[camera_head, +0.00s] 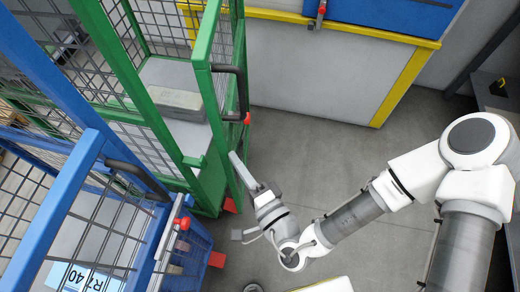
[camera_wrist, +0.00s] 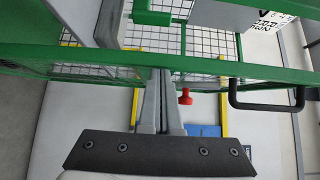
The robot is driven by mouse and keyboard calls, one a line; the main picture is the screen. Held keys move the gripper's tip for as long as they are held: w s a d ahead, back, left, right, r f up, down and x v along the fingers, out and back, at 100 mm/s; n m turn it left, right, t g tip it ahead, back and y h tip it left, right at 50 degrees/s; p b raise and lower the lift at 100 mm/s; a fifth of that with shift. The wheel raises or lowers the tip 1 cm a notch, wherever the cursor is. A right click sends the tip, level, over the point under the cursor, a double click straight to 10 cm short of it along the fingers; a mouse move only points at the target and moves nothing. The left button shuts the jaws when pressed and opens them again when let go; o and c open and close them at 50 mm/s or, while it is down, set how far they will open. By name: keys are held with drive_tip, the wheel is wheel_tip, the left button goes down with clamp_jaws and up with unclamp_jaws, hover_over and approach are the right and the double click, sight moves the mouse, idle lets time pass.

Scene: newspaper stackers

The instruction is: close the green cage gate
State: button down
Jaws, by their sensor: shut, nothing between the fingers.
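The green cage (camera_head: 165,140) stands at the upper left of the head view. A green mesh frame with a black handle (camera_head: 240,80) is at its right side and looks like the gate. How far it stands open is hard to tell. My gripper (camera_head: 234,158) is shut and empty, close beside the lower part of this green frame. In the wrist view the closed fingers (camera_wrist: 160,80) reach across a green bar (camera_wrist: 210,65). The black handle (camera_wrist: 270,105) is to their right. Whether the fingers touch the bar cannot be told.
A stack of papers (camera_head: 175,102) lies inside the green cage. A blue cage (camera_head: 68,190) stands close by at the lower left. A white and blue bin with yellow edging (camera_head: 310,75) is at the back. Grey floor (camera_head: 300,150) is clear between bin and arm.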

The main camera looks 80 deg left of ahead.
drive_tip(key=shift+m+t, duration=0.6)
drive_tip(key=shift+t, duration=0.3)
drive_tip(key=shift+s+a+p, duration=0.3)
drive_tip(key=shift+s+p, duration=0.3)
drive_tip(key=shift+s, duration=0.25)
drive_tip(key=shift+s+a+p, duration=0.25)
drive_tip(key=shift+s+p, duration=0.4)
drive_tip(key=shift+s, duration=0.15)
drive_tip(key=shift+s+a+p, duration=0.3)
drive_tip(key=shift+s+p, duration=0.3)
drive_tip(key=shift+s, duration=0.25)
drive_tip(key=shift+w+d, duration=0.1)
drive_tip(key=shift+d, duration=0.05)
